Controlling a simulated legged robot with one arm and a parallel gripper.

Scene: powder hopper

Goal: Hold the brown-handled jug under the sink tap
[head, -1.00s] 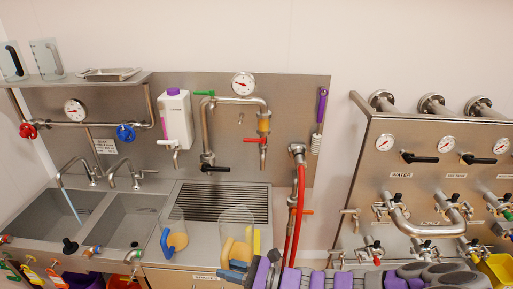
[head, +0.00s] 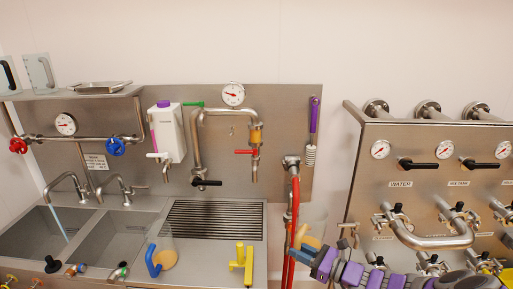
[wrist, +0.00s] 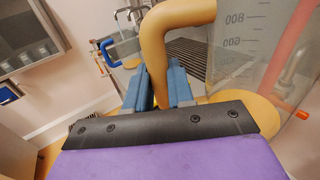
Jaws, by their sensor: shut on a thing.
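The brown-handled jug (head: 314,230) is clear, with tan material low inside. It is held off the counter, right of the sink unit and in front of the red hose. My gripper (head: 306,252) is shut on its handle; in the wrist view the tan-brown handle (wrist: 178,25) passes between the blue fingers (wrist: 160,92), and the jug's graduated wall (wrist: 240,50) is to the right. The left sink tap (head: 66,181) runs a thin stream of water into the left basin (head: 30,235). A second tap (head: 122,186) stands over the right basin (head: 105,238).
A blue-handled jug (head: 165,250) and a yellow T-shaped object (head: 241,263) stand on the counter, left of my gripper. The red hose (head: 294,215) hangs close behind the held jug. A drain grille (head: 215,220) is clear. A valve panel (head: 400,195) stands at right.

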